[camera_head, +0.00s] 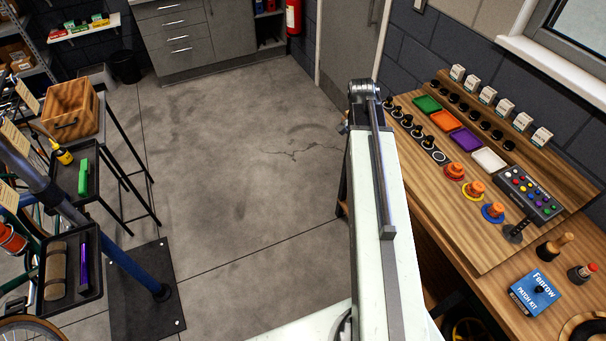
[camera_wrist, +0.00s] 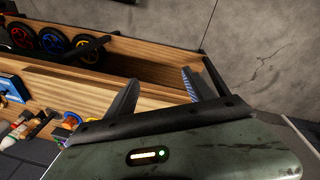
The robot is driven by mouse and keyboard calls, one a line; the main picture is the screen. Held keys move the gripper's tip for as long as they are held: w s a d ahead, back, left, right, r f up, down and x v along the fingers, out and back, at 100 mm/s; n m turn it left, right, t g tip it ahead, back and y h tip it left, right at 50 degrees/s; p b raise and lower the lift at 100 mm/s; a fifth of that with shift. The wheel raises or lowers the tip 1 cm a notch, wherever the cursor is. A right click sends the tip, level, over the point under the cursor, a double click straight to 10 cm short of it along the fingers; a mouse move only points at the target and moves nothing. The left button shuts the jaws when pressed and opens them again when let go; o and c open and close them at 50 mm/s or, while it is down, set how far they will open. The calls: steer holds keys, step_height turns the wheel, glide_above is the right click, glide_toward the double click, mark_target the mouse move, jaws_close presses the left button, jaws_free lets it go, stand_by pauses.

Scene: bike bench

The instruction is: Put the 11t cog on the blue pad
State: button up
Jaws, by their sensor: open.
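In the head view, small black round parts (camera_head: 408,121) stand in a row at the left of the bench board. Another row of black parts (camera_head: 475,108) stands behind, near small labelled white boxes (camera_head: 487,95). I cannot read which one is the 11t cog. Green (camera_head: 427,104), orange (camera_head: 446,120), purple (camera_head: 468,138) and white (camera_head: 488,159) pads lie in a line on the board. I see no plainly blue pad among them. My gripper (camera_wrist: 158,92) is open and empty in the wrist view, near the wooden bench edge; my arm hides it in the head view.
Orange knobs on coloured rings (camera_head: 475,189), a button box (camera_head: 530,192) and a blue patch kit (camera_head: 535,293) are on the bench (camera_head: 480,250). Wheels with coloured centres (camera_wrist: 52,40) show in the wrist view. A wooden crate (camera_head: 70,108) stands left. The middle floor is clear.

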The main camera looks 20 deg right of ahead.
steer(key=a+n+y, duration=0.1)
steer(key=a+n, duration=1.1)
steer(key=a, duration=1.6)
steer(key=shift+w+a+f+t+y, duration=0.2)
steer(key=shift+w+t+y, duration=0.1)
steer(key=shift+t, duration=0.1)
step_height(320, 180, down, 6)
steer(key=b, duration=0.6)
steer(key=shift+f, duration=0.15)
